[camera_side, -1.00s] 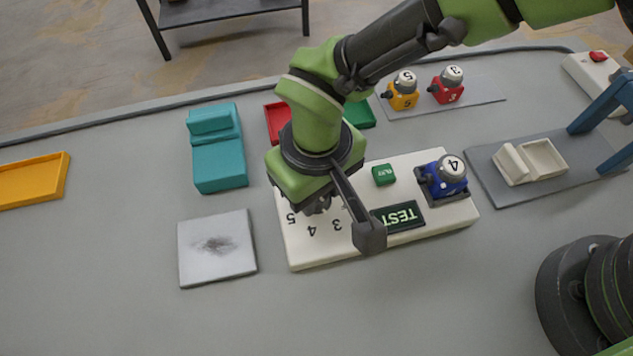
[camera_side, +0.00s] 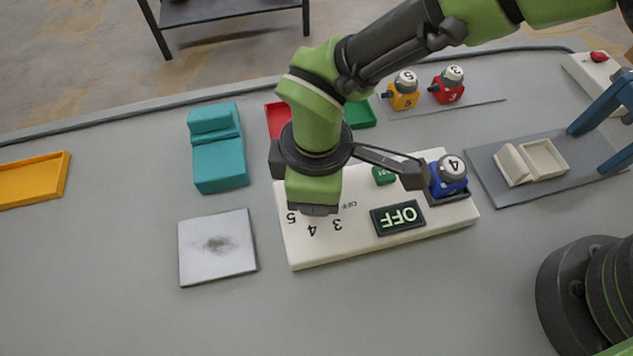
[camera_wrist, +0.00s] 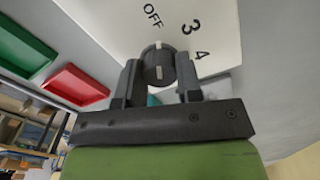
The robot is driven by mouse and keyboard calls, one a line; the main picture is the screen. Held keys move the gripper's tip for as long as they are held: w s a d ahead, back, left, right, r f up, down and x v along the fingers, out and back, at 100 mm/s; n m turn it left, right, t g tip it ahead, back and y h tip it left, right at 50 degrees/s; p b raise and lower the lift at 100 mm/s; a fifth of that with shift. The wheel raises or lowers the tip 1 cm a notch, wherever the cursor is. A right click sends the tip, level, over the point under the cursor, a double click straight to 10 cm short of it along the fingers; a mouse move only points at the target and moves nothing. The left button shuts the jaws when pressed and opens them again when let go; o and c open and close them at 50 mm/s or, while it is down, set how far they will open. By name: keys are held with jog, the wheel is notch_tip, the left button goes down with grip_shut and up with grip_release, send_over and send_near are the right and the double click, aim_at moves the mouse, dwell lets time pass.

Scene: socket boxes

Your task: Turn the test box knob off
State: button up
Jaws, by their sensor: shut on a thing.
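The white test box (camera_side: 440,212) has a dark display (camera_side: 398,217) with green text that looks like OFF upside down. My gripper (camera_wrist: 159,72) is shut on the dark round knob (camera_wrist: 158,58), one finger on each side of it. The knob's white marks run up the wrist view, roughly toward the OFF label (camera_wrist: 152,15). Labels 3 and 4 lie to its right. In the side view my gripper (camera_side: 318,208) points down at the box's left part, and the knob is hidden behind it.
A blue block marked 4 (camera_side: 450,178) sits in a socket on the box's right end. A green button (camera_side: 383,176) is behind the display. A grey-white plate (camera_side: 217,247) and a teal block (camera_side: 219,160) stand to the left. The table in front is clear.

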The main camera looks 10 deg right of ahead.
jog(key=shift+n, duration=0.5)
jog(key=o, duration=0.9)
jog(key=shift+o, duration=0.2)
notch_tip(320, 180, up, 10)
